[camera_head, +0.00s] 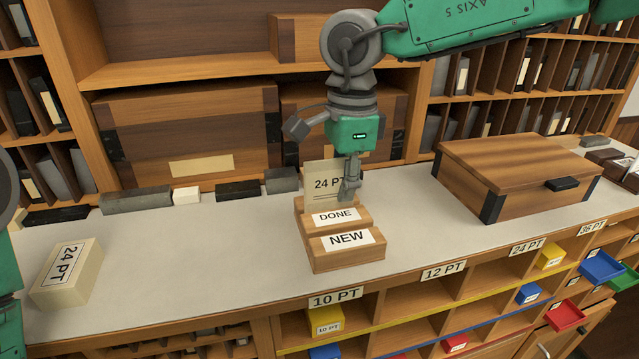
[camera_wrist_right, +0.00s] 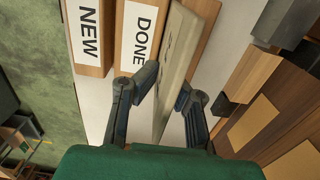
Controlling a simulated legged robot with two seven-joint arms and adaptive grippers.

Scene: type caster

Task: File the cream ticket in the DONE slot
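The cream ticket (camera_head: 319,174), marked 24 PT, stands upright in the wooden rack (camera_head: 352,258), behind the block labelled DONE (camera_head: 335,217). The NEW label (camera_head: 347,237) is on the front step. My right gripper (camera_head: 350,192) hangs over the rack at the ticket's right edge. In the right wrist view, its two fingers (camera_wrist_right: 170,85) stand either side of the ticket (camera_wrist_right: 178,55), with narrow gaps visible; contact at the tips is hard to judge. The ticket's lower edge is hidden in the rack. My left gripper is out of view; only part of my left arm shows.
A cream 24 PT block (camera_head: 66,273) lies on the left of the grey counter (camera_head: 215,262). A closed wooden case (camera_head: 515,172) stands to the right. Dark bars (camera_head: 138,200) line the back of the counter. Labelled cubbies with coloured boxes (camera_head: 326,321) are below the front edge.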

